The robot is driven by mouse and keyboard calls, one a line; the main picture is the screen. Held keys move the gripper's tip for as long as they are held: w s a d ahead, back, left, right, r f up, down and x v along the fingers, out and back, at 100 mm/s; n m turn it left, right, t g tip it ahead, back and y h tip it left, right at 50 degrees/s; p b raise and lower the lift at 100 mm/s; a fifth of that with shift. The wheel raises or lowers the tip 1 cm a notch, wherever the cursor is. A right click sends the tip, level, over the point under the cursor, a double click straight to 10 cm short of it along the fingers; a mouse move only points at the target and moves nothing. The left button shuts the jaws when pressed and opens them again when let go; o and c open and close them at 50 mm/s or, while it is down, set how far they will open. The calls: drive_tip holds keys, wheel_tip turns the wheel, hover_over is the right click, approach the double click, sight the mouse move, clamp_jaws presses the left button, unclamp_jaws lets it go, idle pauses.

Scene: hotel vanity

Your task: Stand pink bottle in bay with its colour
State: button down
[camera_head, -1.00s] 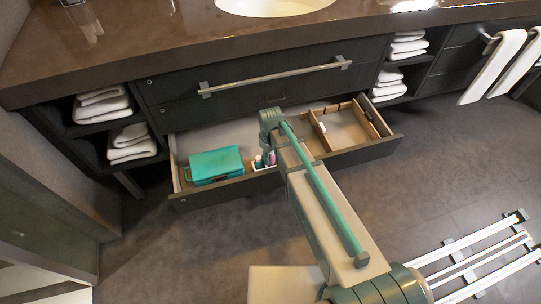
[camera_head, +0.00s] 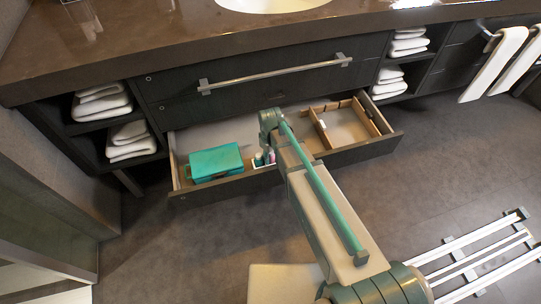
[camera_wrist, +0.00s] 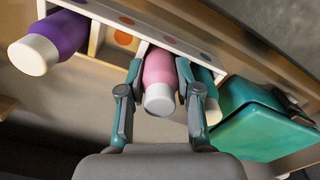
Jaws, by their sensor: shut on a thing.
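The pink bottle (camera_wrist: 159,77) with a white cap is between the fingers of my gripper (camera_wrist: 159,68), which is shut on it in the wrist view. Its far end is at the white divided rack (camera_wrist: 143,30), between the purple bottle (camera_wrist: 62,33) and a teal bottle (camera_wrist: 213,108). I cannot tell whether its base rests in a bay. Coloured dots mark the rack; an orange dot (camera_wrist: 123,38) lies beside an empty-looking gap left of the pink bottle. In the head view my arm hides most of the rack and the gripper.
The rack is inside an open drawer (camera_head: 225,186). A teal box (camera_head: 215,162) lies left of it and also shows at the right in the wrist view (camera_wrist: 258,120). A wooden divider (camera_head: 320,130) stands in the drawer's right part. The vanity top (camera_head: 170,45) overhangs behind.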

drive_tip(key=c, duration=0.7)
unclamp_jaws()
drive_tip(key=shift+f, duration=0.1)
wheel_tip(320, 180, up, 12)
drive_tip(key=shift+r, duration=0.1)
